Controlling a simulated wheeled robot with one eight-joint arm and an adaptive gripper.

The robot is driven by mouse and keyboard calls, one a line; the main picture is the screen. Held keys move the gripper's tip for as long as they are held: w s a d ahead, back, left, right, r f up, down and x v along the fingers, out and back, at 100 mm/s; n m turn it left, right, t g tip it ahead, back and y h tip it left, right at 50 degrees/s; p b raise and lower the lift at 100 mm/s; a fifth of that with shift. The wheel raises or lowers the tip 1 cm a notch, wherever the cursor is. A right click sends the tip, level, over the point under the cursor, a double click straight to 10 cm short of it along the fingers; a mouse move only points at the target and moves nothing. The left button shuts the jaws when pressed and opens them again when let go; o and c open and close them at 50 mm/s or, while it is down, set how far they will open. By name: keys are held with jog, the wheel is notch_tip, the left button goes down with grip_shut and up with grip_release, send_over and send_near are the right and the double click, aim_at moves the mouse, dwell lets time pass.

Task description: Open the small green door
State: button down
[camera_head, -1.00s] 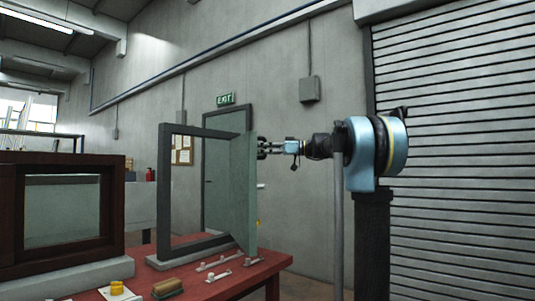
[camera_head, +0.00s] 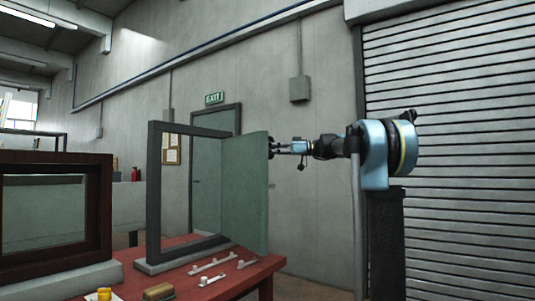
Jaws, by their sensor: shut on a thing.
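The small green door (camera_head: 238,190) is a flat grey-green panel hinged in a dark upright frame (camera_head: 154,200) on the red table. It stands swung open toward the right, away from the frame's opening. My gripper (camera_head: 272,148) reaches in from the right and is shut on the door at its free outer edge, near the upper part. The exact spot of contact and any handle are too small to make out.
A dark red-brown framed window (camera_head: 101,210) stands at the left. Several small metal fittings and a brown block (camera_head: 158,291) lie on the red table (camera_head: 235,283). A grey door with an EXIT sign and a roller shutter (camera_head: 450,150) are behind.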

jog(key=c, duration=1.5)
grip_release()
jog(key=shift+s+d, duration=0.15)
jog(key=shift+d, duration=0.05)
jog(key=shift+c, duration=0.2)
jog(key=shift+a, duration=0.1)
jog(key=d, duration=1.2)
jog(key=shift+w, duration=0.4)
